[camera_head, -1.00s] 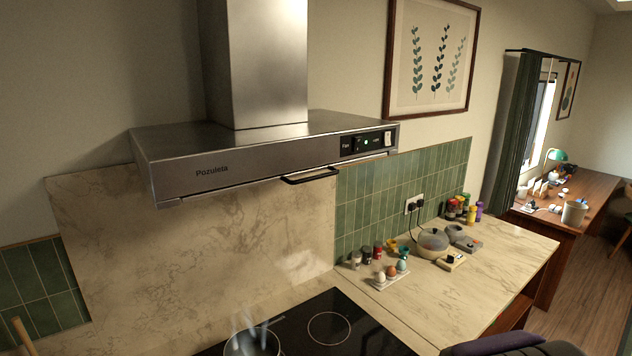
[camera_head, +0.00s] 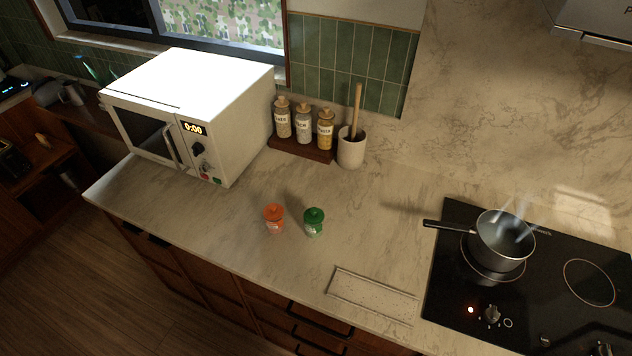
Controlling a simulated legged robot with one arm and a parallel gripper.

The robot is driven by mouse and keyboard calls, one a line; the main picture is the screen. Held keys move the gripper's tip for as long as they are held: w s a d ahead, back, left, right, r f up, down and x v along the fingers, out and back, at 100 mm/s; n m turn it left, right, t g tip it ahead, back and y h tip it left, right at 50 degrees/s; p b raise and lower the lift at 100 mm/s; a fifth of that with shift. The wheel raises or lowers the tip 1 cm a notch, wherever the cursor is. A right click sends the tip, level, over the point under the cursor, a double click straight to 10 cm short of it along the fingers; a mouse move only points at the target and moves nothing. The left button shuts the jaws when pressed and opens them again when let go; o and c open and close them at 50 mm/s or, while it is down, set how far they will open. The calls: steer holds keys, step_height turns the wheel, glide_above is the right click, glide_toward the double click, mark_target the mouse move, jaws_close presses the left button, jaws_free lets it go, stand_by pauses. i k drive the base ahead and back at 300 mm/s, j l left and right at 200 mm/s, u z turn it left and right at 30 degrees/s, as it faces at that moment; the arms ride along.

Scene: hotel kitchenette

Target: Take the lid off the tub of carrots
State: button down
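Two small lidded tubs stand upright side by side on the marble counter. One tub (camera_head: 274,227) is orange-red with an orange lid (camera_head: 273,212) on it; its colour fits carrots, but its label is too small to read. The other tub (camera_head: 313,229) is green with a green lid (camera_head: 314,215) on it. My gripper does not show in the current view.
A white microwave (camera_head: 190,105) stands at the left. Behind the tubs are several labelled jars (camera_head: 304,125) on a wooden stand and a utensil pot (camera_head: 351,150). At the right, a steaming pan (camera_head: 500,245) sits on the black hob (camera_head: 450,285). Counter around the tubs is clear.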

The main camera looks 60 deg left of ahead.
mark_target(273, 211)
steer(key=u, duration=2.5)
steer(key=i+j+u, duration=0.15)
steer(key=i+j, duration=0.2)
steer(key=j, duration=0.2)
steer(key=i+j+u, duration=0.15)
steer(key=i+j, duration=0.2)
steer(key=j, duration=0.2)
